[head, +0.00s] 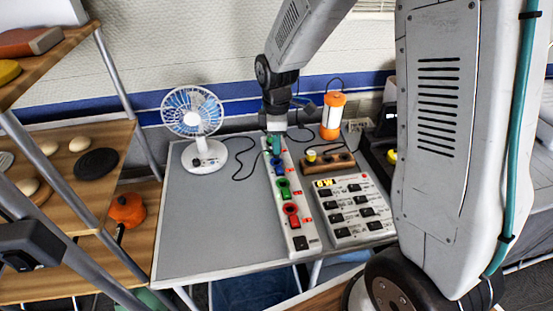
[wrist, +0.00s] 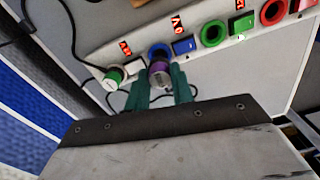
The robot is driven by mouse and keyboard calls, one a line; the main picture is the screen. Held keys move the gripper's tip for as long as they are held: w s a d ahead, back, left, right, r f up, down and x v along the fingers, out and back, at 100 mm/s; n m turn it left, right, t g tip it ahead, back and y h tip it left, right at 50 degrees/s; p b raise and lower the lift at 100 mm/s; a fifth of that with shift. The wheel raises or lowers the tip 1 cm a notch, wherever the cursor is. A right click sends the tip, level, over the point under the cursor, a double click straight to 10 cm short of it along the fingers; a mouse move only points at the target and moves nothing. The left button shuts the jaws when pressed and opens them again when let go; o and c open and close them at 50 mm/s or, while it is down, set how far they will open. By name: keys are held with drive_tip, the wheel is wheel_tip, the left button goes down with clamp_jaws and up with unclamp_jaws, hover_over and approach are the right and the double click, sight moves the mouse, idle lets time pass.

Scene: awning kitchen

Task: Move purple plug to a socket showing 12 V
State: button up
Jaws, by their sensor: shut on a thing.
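My gripper (head: 274,150) points down at the far part of a long white socket strip (head: 297,240). In the wrist view its teal fingers (wrist: 162,92) are shut on the purple plug (wrist: 160,70). The plug is at the blue-ringed socket (wrist: 158,50); I cannot tell whether it is seated or just above it. The strip also has a green socket (head: 283,187) and a red socket (head: 290,209). Small red displays (wrist: 177,25) stand beside the sockets; their digits are too blurred to read surely. A white plug with a green ring (wrist: 113,77) sits at the strip's end.
A white fan (head: 194,125) stands left on the grey table (head: 205,235). An orange lantern (head: 332,115) stands at the back right, near a brown block (head: 328,164) with a yellow plug. A white switch panel (head: 351,208) lies right of the strip. Wooden shelves stand left.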

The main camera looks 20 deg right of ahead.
drive_tip(key=shift+r, duration=0.1)
drive_tip(key=shift+r, duration=0.35)
wheel_tip(320, 180, up, 2)
drive_tip(key=shift+r, duration=0.25)
drive_tip(key=shift+s+a+f, duration=0.25)
drive_tip(key=shift+s+f, duration=0.35)
drive_tip(key=shift+s, duration=0.8)
drive_tip(key=shift+s+a+f, duration=0.3)
drive_tip(key=shift+s+f, duration=0.35)
drive_tip(key=shift+s, duration=0.75)
drive_tip(key=shift+s+a+f, duration=0.25)
drive_tip(key=shift+s+f, duration=0.35)
drive_tip(key=shift+s, duration=0.8)
drive_tip(key=shift+f, duration=1.7)
drive_tip(key=o, duration=1.3)
